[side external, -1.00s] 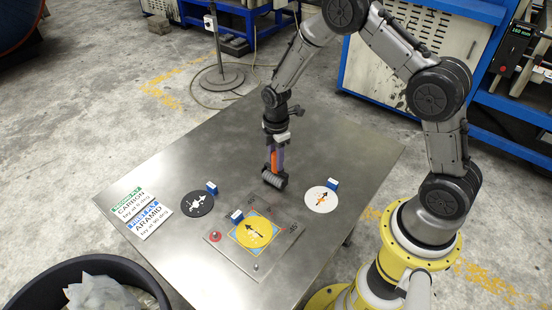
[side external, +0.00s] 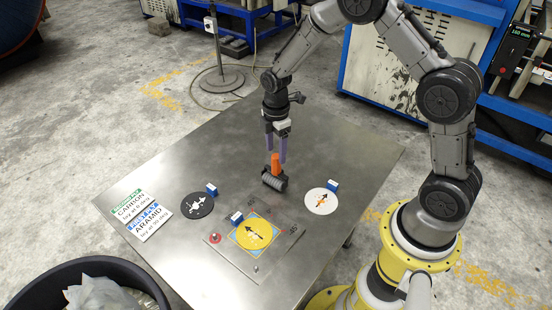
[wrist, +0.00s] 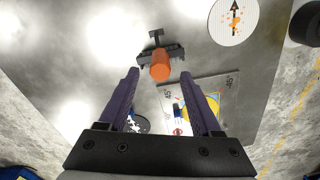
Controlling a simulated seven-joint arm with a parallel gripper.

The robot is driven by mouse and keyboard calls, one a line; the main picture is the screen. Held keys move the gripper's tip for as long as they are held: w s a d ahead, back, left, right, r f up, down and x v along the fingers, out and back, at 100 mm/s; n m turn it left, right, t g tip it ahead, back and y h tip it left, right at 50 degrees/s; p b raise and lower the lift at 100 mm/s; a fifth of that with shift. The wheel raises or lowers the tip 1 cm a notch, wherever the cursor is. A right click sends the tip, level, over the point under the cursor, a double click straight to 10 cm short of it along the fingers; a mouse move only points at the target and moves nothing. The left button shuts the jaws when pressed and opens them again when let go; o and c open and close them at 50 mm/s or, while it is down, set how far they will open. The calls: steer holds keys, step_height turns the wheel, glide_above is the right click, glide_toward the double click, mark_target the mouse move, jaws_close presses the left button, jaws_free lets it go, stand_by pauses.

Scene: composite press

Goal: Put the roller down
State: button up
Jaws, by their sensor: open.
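The roller (side external: 275,181) rests on the metal table, its dark ribbed cylinder down and its orange handle (side external: 276,161) pointing up. It also shows in the wrist view, with the orange handle (wrist: 160,67) beyond my fingertips. My gripper (side external: 277,158) is open and empty, its two purple fingers apart just above and around the top of the handle in the side view. In the wrist view my gripper (wrist: 166,80) has nothing between its fingers. The roller stands behind the square plate (side external: 283,243) and apart from the discs.
A yellow disc (side external: 254,233) lies on the square plate. A black disc (side external: 197,205) is to the left and a white disc (side external: 321,200) to the right, each with a blue-and-white block beside it. Two cards (side external: 150,220) lie at the left edge. The table's back (side external: 300,120) is clear.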

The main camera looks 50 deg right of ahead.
steer(key=s+a+r+m+t, duration=0.1)
steer(key=s+r+m+t, duration=0.3)
steer(key=r, duration=1.2)
steer(key=s+a+r+m, duration=0.1)
steer(key=s+r+m, duration=0.3)
steer(key=s, duration=0.7)
steer(key=s+a+r+m+t, duration=0.1)
steer(key=s+r+m, duration=0.3)
steer(key=s, duration=0.6)
steer(key=shift+s+a+r+m+t, duration=0.15)
steer(key=shift+s+m+t, duration=0.2)
steer(key=shift+m, duration=0.85)
steer(key=shift+o, duration=0.5)
